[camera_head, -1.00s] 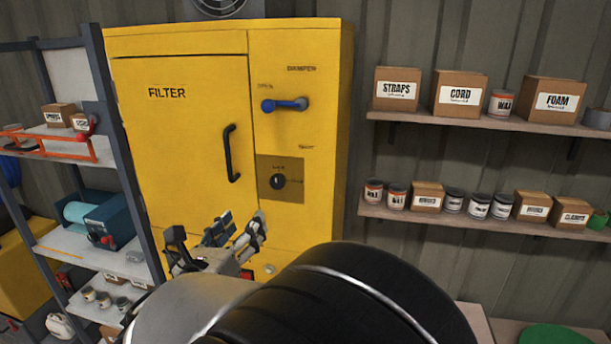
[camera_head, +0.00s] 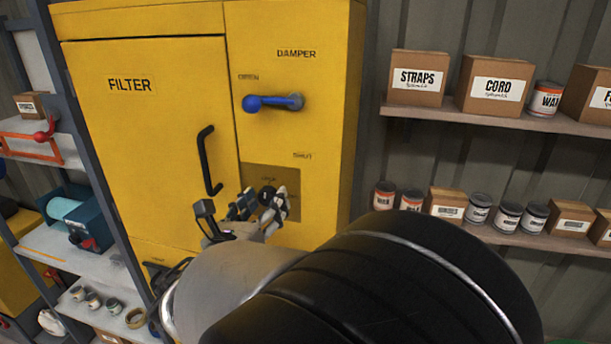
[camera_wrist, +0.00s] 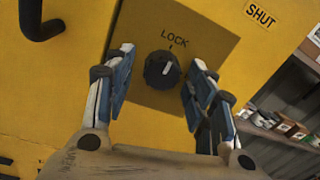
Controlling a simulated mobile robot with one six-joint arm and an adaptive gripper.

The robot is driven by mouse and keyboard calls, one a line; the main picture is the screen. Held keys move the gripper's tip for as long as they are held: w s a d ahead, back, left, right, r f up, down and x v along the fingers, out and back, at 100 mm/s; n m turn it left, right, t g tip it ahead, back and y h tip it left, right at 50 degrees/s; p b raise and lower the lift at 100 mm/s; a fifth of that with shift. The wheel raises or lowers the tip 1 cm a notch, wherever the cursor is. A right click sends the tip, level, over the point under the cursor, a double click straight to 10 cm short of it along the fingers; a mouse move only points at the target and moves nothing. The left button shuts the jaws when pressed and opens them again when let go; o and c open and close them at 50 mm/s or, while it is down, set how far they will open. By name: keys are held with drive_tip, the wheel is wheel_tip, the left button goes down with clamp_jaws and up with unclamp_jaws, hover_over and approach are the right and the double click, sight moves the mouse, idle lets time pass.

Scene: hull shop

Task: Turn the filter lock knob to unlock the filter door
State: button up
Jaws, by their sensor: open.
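The lock knob (camera_wrist: 162,70) is a round black knob with a white pointer mark, on a brown plate (camera_wrist: 205,32) marked LOCK. In the wrist view my gripper (camera_wrist: 155,82) is open, with one finger on each side of the knob and gaps showing between. I cannot tell how deep the fingers reach. In the head view my gripper (camera_head: 262,205) is in front of the plate (camera_head: 262,178) and mostly hides the knob. The yellow filter door (camera_head: 150,130), labelled FILTER, is shut, with a black bar handle (camera_head: 207,162).
A blue damper lever (camera_head: 275,102) sits above the plate, pointing left near OPEN. Shelves with boxes and cans (camera_head: 475,115) are on the right. A grey rack (camera_head: 85,262) stands at the left. My dark arm covers the lower middle.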

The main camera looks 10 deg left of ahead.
drive_tip(key=shift+s+r, duration=0.15)
drive_tip(key=shift+s, duration=0.25)
drive_tip(key=shift+w, duration=0.15)
drive_tip(key=c, duration=1.1)
drive_tip(key=shift+o, duration=0.2)
